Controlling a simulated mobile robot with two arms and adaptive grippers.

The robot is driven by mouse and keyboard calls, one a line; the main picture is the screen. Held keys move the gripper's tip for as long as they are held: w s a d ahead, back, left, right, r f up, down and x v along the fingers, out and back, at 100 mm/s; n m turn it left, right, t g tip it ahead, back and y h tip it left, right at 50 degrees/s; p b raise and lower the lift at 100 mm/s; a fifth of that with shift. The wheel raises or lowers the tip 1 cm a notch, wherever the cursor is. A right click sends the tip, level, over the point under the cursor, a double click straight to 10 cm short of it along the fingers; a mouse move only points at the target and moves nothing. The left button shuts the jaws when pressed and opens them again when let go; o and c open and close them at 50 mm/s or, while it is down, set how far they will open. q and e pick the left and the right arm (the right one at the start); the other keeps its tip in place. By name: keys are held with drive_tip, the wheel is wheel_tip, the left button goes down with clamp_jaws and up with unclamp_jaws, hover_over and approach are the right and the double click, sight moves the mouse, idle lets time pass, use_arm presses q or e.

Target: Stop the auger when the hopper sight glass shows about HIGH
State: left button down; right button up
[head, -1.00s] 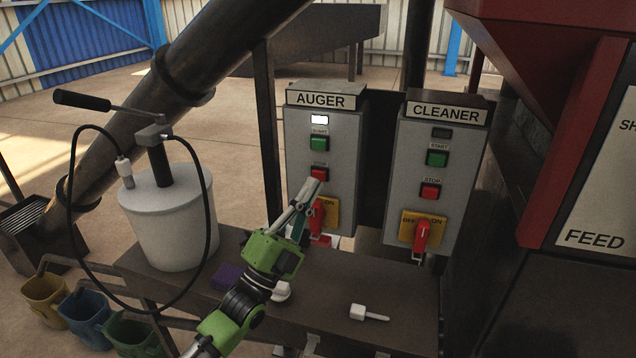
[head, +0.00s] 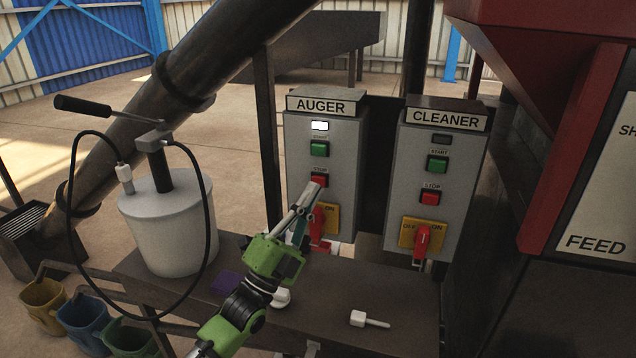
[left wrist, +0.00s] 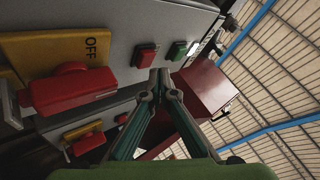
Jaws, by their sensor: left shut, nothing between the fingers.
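The AUGER control box (head: 340,150) carries a lit white lamp (head: 320,126), a green START button (head: 319,149), a red STOP button (head: 319,181) and a red rotary switch (head: 318,228) on a yellow plate. My left gripper (head: 316,186) is shut and empty, its tips just in front of the STOP button and partly covering it. In the left wrist view the fingertips (left wrist: 160,76) are close to the red STOP button (left wrist: 146,56); I cannot tell whether they touch. The red hopper (head: 560,25) is at upper right; no sight glass shows. My right gripper is not in view.
The CLEANER box (head: 436,205) stands right of the AUGER box. The auger tube (head: 190,85) slopes behind. Several buckets (head: 85,315) hang at left.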

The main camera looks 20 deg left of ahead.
use_arm(q)
drive_tip(key=shift+w, duration=0.15)
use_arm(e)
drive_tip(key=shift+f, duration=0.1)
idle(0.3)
use_arm(q)
drive_tip(key=shift+w, duration=0.35)
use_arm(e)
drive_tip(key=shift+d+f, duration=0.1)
use_arm(q)
drive_tip(key=shift+w+b, duration=0.1)
drive_tip(key=shift+b, duration=0.2)
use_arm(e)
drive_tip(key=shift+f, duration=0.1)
